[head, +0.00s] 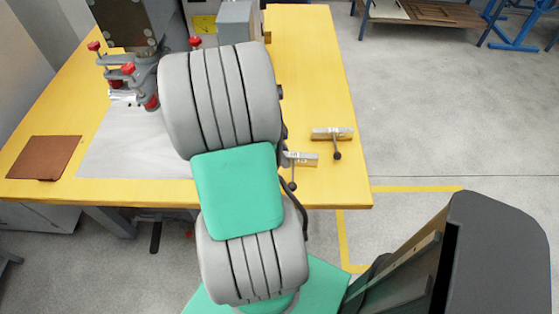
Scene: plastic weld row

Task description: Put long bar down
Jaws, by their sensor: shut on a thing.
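My arm fills the middle of the head view and hides my gripper, so its jaws and anything in them do not show. A metal-and-wood bar with a dark ball-ended handle (325,133) lies on the right part of the yellow table. A second similar bar (302,157) lies just nearer and to the left, its left end close to or behind my arm. I cannot tell whether either is the long bar.
A press with red knobs (128,70) stands at the back left of the yellow table (310,60). A brown sheet (45,157) lies at the left on the table, beside a pale grey sheet (130,150). The table's right side beyond the bars is clear.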

